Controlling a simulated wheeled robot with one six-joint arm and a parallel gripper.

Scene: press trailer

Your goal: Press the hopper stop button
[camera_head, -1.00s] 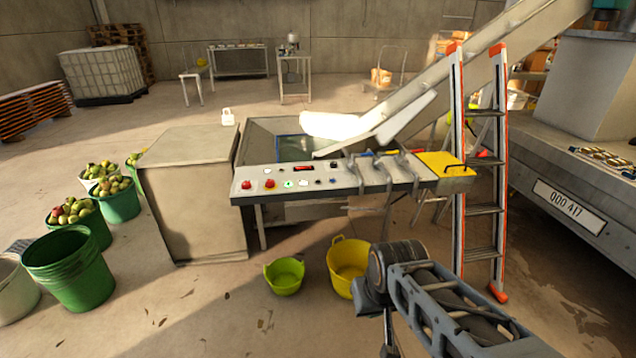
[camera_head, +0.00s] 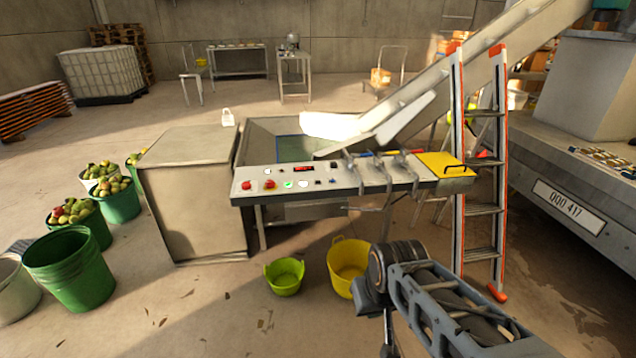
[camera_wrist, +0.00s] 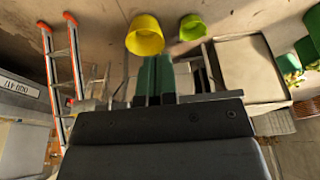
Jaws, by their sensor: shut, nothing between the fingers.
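A control panel (camera_head: 340,192) runs along the front of the hopper (camera_head: 262,132). Two red buttons (camera_head: 246,185) (camera_head: 270,184) sit at its left end. Labels are too small to read, so I cannot tell which button is the hopper stop. My gripper (camera_wrist: 154,78) shows in the wrist view with its green fingers together and nothing held. In the head view my arm is at the lower right, in front of and below the panel, clear of the buttons.
Green (camera_head: 285,277) and yellow (camera_head: 347,268) tubs stand on the floor below the panel. A ladder (camera_head: 482,215) stands to the right, beside a trailer (camera_head: 575,195). A grey cabinet (camera_head: 195,210) adjoins the panel's left. Clamps (camera_head: 375,172) and a yellow plate (camera_head: 440,163) are at its right.

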